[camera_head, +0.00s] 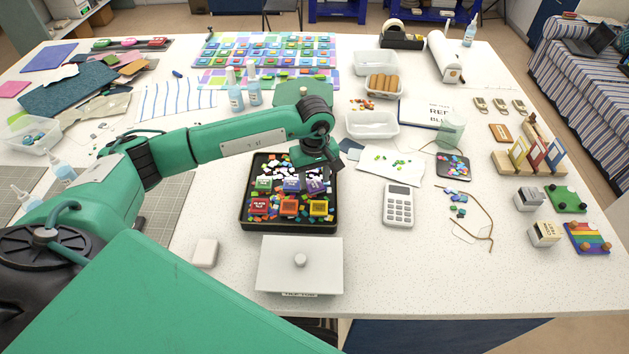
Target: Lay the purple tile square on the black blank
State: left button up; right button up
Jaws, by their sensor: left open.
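A black tray (246,213) near the table's front middle holds several coloured tiles in two rows among loose chips. A purple tile (315,187) is at the right end of the back row, beside a bluish-violet tile (291,185). My left gripper (316,175) is open, pointing down over the back right of the tray, close above the purple tile. Its fingers are small and dark, so I cannot tell if they touch the tile. A small black square (442,167) with coloured bits on it lies farther right; I cannot tell whether it is the black blank. My right gripper is out of view.
A white lidded box (277,265) stands in front of the tray. A calculator (398,205) and a white sheet with green bits (373,172) lie to the right. The front right tabletop is clear.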

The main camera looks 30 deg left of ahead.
aim_at(315, 184)
pick_arm(q)
jog(key=shift+f, duration=0.75)
jog(key=c, duration=0.7)
jog(key=shift+r, duration=0.1)
jog(key=shift+c, duration=0.2)
jog(key=shift+r, duration=0.55)
notch_tip(315, 184, up, 19)
jog(key=b, duration=0.5)
jog(key=shift+b, duration=0.3)
